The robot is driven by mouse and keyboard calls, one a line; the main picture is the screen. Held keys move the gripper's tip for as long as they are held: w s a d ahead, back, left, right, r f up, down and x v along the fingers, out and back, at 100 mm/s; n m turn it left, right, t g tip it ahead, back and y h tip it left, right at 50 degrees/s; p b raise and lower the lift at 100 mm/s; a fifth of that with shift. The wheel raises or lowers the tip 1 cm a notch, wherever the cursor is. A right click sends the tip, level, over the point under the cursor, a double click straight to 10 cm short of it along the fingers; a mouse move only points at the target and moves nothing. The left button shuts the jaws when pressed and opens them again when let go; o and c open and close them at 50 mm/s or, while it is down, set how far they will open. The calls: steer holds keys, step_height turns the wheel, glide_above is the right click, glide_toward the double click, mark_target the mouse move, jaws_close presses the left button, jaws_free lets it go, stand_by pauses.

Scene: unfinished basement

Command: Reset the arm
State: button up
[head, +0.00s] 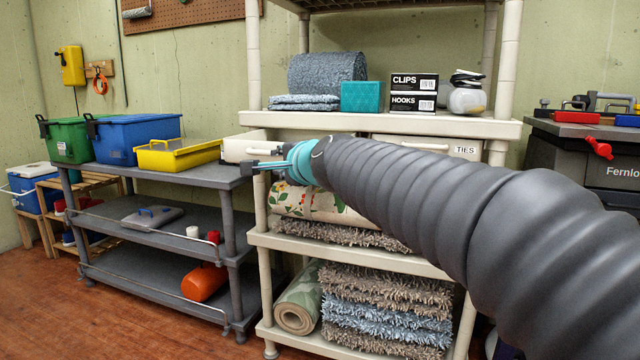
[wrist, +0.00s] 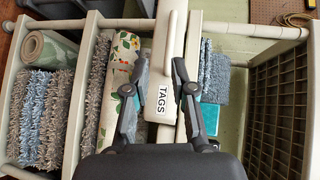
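My gripper (head: 258,164) is at the end of my dark ribbed arm (head: 430,200), stretched across the shelf unit in the head view. In the head view this drawer (head: 238,147) sticks out past the shelf's left post. I cannot tell whether a finger touches it.
The cream shelf unit (head: 510,60) holds rugs (head: 385,300), a TIES drawer (head: 465,150) and black boxes (head: 414,92). A grey cart (head: 215,175) with a blue bin (head: 140,135) and yellow tray (head: 180,155) stands left. A workbench (head: 575,130) stands right. Floor (head: 130,315) is clear front left.

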steer(key=s+d+f+n+g+h, duration=0.1)
steer(key=s+d+f+n+g, duration=0.3)
steer(key=f, duration=0.5)
steer(key=s+d+f+n+g+h, duration=0.1)
steer(key=s+d+f+n+g, duration=0.1)
steer(key=s+f+n, duration=0.45)
steer(key=s+d+f+g+h+p, duration=0.1)
steer(key=s+d+f+h, duration=0.2)
steer(key=s+d, duration=0.8)
steer(key=s+d+f+h+p, duration=0.2)
steer(key=s+d+f, duration=0.5)
steer(key=s+d, duration=0.4)
steer(key=shift+d+f+n+g+h, duration=0.35)
steer(key=shift+d+n+g+h, duration=0.1)
steer(key=shift+h, duration=0.25)
